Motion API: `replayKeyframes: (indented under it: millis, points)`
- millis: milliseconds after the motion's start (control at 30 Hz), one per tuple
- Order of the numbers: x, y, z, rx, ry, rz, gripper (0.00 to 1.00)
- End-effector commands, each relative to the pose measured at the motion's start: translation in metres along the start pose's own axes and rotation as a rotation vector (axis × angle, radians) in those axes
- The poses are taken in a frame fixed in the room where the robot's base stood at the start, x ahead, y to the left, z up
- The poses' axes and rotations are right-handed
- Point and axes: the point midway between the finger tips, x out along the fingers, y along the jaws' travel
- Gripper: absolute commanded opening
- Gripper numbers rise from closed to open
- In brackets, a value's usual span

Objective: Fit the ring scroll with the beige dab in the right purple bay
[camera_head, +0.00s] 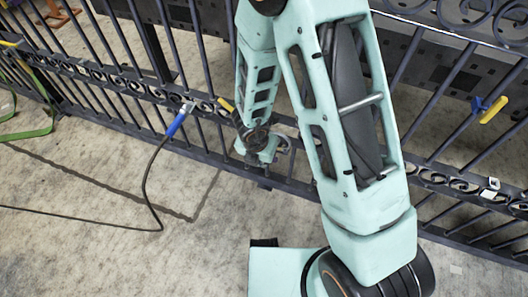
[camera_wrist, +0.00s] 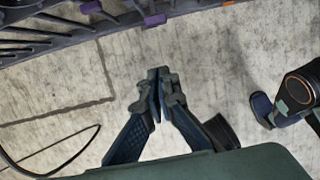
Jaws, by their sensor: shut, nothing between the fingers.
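The dark gate shows in the head view with a rail of ring scrolls (camera_head: 95,78) between upright bars. No ring scroll with a beige dab can be made out in either view. Small purple pieces show on the gate at the top of the wrist view, one at left (camera_wrist: 90,7) and one nearer the middle (camera_wrist: 155,20). I cannot tell which marks the right bay. My gripper (camera_wrist: 157,75) is shut and empty over the concrete floor, below the purple pieces in the wrist view. In the head view my arm mostly hides it, close to the gate.
A blue-handled tool (camera_head: 177,122) with a dark cable hangs at the rail. A blue and yellow clamp (camera_head: 490,109) is on the bars at right. Small white pieces (camera_head: 488,194) lie on the right rail. A green strap (camera_head: 40,131) is at far left.

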Motion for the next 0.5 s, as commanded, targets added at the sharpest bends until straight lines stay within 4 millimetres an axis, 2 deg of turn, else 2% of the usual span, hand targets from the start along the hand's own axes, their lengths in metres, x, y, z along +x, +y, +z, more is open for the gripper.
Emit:
replayKeyframes:
  millis: [167,500]
  points:
    - [0.015,-0.004,-0.004,0.035,0.003,-0.016,0.00]
    - [0.071,-0.005,-0.005,0.030,0.004,-0.014,0.00]
